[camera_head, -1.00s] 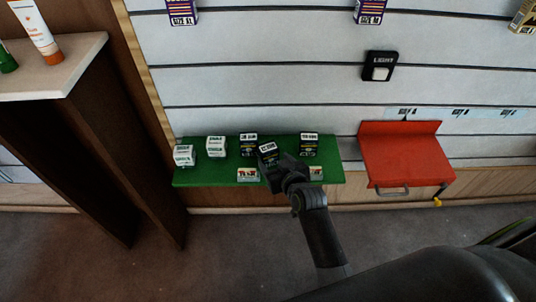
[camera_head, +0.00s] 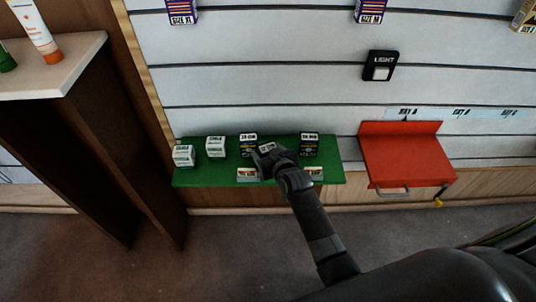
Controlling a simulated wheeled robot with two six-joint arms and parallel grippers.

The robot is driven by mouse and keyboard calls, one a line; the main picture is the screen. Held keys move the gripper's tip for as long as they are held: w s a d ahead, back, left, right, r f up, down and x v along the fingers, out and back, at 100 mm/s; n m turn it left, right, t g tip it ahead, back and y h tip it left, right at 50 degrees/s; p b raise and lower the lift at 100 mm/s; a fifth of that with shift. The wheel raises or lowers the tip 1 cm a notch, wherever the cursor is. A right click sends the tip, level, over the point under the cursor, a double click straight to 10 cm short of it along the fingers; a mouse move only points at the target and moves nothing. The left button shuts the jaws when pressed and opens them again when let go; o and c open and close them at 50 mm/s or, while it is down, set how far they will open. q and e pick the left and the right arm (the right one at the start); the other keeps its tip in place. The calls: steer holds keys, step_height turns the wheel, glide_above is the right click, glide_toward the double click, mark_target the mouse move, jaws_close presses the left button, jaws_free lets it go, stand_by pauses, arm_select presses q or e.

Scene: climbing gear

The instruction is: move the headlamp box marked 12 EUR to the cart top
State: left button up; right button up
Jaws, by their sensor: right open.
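Three small dark headlamp boxes with white label tops stand on the green shelf (camera_head: 215,178). One dark box (camera_head: 249,146) is left of my right gripper, and another dark box (camera_head: 309,146) is to its right. The middle box (camera_head: 268,147) is mostly hidden behind my right gripper (camera_head: 266,158); only its pale top shows. The gripper is open and right at this middle box; I cannot tell whether they touch. The price marks are too small to read surely. A red flat top (camera_head: 405,155) with a metal handle, perhaps the cart top, is to the right. My left gripper is not in view.
Two white-and-green boxes (camera_head: 216,147) (camera_head: 184,156) stand at the shelf's left end. Price cards (camera_head: 247,174) line its front edge. A black light switch (camera_head: 380,67) is on the slatted wall. A brown shelf unit (camera_head: 60,80) stands at left. The red top is bare.

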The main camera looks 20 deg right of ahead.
steer(key=c, duration=0.8)
